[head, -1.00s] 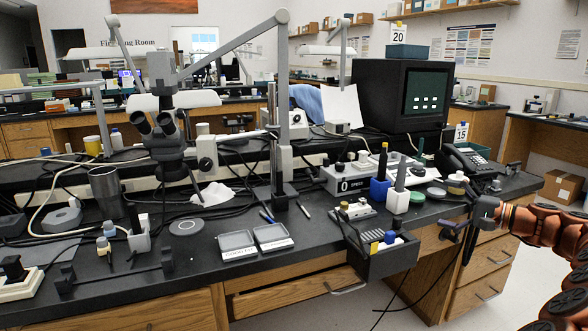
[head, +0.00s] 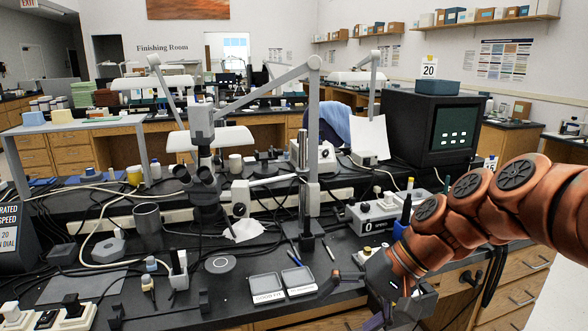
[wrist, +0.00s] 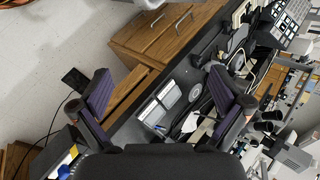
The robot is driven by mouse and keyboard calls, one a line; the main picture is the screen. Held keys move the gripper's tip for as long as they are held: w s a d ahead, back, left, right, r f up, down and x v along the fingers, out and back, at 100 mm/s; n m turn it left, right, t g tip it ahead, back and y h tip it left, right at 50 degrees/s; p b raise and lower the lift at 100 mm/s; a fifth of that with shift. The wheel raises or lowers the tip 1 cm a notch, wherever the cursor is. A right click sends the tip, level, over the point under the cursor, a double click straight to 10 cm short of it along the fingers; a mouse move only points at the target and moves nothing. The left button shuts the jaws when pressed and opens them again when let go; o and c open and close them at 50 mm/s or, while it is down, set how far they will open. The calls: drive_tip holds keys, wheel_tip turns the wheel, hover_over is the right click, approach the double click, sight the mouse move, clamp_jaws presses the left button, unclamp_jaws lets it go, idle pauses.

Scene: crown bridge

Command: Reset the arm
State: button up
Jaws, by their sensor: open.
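My gripper (head: 352,304) is at the bottom of the head view, above the front edge of the dark bench (head: 232,296). My orange arm reaches in from the right edge to it. In the wrist view the two purple-padded fingers of my gripper (wrist: 158,92) stand wide apart, with nothing between them. Two small grey trays with white labels, the left one (head: 265,286) and the right one (head: 299,279), lie on the bench beside my gripper. My arm hides part of the bench's right side.
A microscope (head: 202,170) on a boom stand is behind the trays. A grey control box (head: 366,219) and a dark monitor (head: 436,131) stand to the right. A metal cup (head: 147,217) is at left. Wooden drawers (wrist: 150,45) and open floor show in the wrist view.

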drive_tip(key=s+d+h+p, duration=0.4)
drive_tip(key=s, duration=0.6)
drive_tip(key=s+d+n+g+h+p, duration=0.1)
drive_tip(key=s+d+h+p, duration=0.3)
drive_tip(key=s, duration=0.7)
drive_tip(key=shift+s+d+n+g+p, duration=0.15)
drive_tip(key=shift+d+n+g+p, duration=0.15)
drive_tip(key=shift+d+p, duration=0.45)
drive_tip(key=shift+a, duration=0.1)
drive_tip(key=shift+c, duration=0.2)
idle(0.4)
